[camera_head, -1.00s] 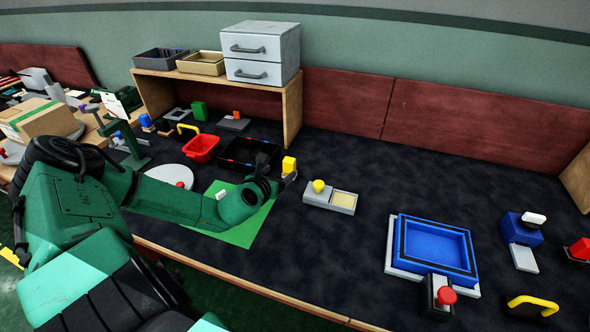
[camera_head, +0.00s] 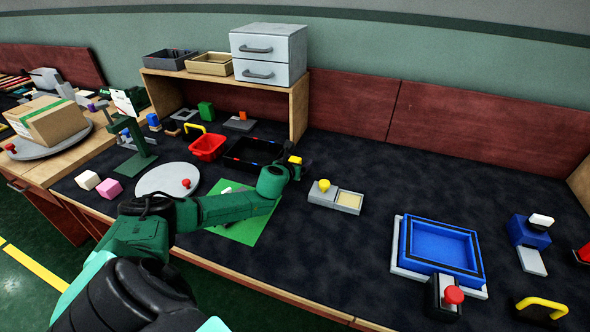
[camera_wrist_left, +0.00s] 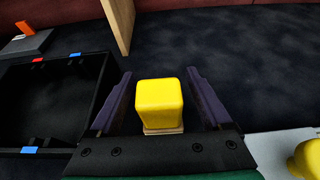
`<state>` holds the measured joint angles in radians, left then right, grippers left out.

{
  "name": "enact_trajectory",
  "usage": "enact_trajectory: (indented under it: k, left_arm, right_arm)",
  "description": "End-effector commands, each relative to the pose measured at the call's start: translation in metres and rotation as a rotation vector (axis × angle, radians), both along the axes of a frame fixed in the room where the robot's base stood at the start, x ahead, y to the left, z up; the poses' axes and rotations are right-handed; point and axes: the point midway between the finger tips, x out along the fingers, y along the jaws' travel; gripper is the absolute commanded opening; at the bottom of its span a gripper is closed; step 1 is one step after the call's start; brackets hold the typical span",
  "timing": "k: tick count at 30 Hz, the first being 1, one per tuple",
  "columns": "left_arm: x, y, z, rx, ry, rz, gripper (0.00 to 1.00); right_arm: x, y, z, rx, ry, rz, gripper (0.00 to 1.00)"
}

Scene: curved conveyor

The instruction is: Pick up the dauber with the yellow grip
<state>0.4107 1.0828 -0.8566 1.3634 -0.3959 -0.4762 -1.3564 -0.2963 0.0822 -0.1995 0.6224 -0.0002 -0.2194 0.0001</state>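The dauber with the yellow grip (camera_wrist_left: 159,105) is a yellow block on a thin tan base in the left wrist view. It also shows in the head view as a small yellow block (camera_head: 295,160), partly hidden by my gripper. My left gripper (camera_wrist_left: 160,82) is open, with one dark finger on each side of the yellow grip and a visible gap on both sides. In the head view the left gripper (camera_head: 299,168) is at the dauber, right of the black tray. My right gripper is not in view.
A black tray (camera_head: 231,163) is close on the left. A grey pad holder (camera_head: 335,204) with a yellow knob is close on the right. The wooden shelf's side panel (camera_head: 299,108) stands behind. A green mat (camera_head: 250,228) lies under my arm.

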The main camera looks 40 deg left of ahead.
Motion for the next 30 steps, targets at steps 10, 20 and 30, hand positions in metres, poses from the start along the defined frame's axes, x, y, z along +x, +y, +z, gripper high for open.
enact_trajectory:
  k: [10,20,30]
  left_arm:
    - [0.0,0.0,0.0,-0.001,0.0,0.0,0.0]
    - [0.0,0.0,0.023,0.0,-0.003,0.0,0.0]
    - [0.0,0.0,0.141,0.001,-0.007,-0.001,0.0]
  right_arm:
    - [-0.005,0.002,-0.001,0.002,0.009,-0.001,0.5]
    - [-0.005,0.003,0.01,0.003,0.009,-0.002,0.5]
    - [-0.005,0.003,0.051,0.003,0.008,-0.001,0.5]
